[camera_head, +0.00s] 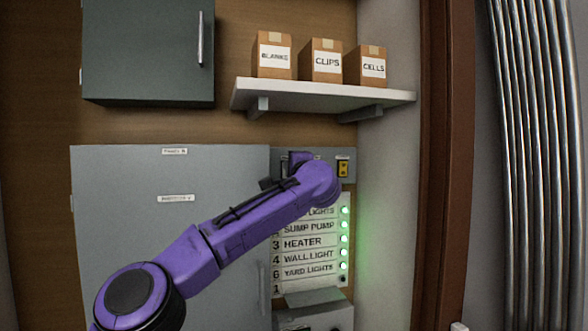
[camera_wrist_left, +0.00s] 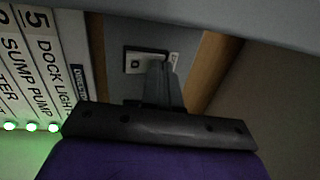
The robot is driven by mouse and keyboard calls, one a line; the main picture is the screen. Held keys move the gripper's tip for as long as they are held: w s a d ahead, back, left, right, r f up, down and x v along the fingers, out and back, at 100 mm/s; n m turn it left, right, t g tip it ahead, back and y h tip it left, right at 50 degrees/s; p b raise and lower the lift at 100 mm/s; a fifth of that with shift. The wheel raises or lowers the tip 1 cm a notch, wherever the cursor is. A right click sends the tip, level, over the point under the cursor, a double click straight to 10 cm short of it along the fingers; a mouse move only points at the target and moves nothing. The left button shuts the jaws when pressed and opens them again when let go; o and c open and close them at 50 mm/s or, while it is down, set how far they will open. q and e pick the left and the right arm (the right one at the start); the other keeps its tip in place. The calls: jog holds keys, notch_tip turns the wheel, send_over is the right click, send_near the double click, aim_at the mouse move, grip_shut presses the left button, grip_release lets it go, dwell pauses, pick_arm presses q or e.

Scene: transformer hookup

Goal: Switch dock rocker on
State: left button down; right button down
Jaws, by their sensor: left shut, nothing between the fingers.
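My left gripper (camera_wrist_left: 161,85) is shut and empty in the left wrist view. Its fingertips are close to a small switch plate (camera_wrist_left: 133,62) on a grey panel; I cannot tell whether they touch it. The fingers hide part of the plate, so the rocker's position cannot be read. In the head view my purple arm reaches from the lower left to the grey panel strip (camera_head: 342,153) above the directory board, and its wrist hides the switch plate there. The directory board (camera_head: 305,243) lists dock lights, sump pump, heater and others; it also shows in the left wrist view (camera_wrist_left: 40,75).
Several green lamps (camera_head: 345,239) glow along the board's right edge; the lowest is dark. A yellow-fronted fitting (camera_head: 343,169) sits right of my wrist. A large grey cabinet (camera_head: 130,220) stands left. A shelf (camera_head: 325,95) with labelled boxes hangs above. A grey box (camera_head: 315,310) is below the board.

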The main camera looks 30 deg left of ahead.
pick_arm(q)
jog(key=r+b+v, duration=0.3)
jog(key=b+v, duration=0.5)
jog(key=v, duration=0.5)
jog(key=shift+s+d+r, duration=0.15)
jog(key=shift+s+d, duration=0.2)
jog(key=shift+d, duration=0.1)
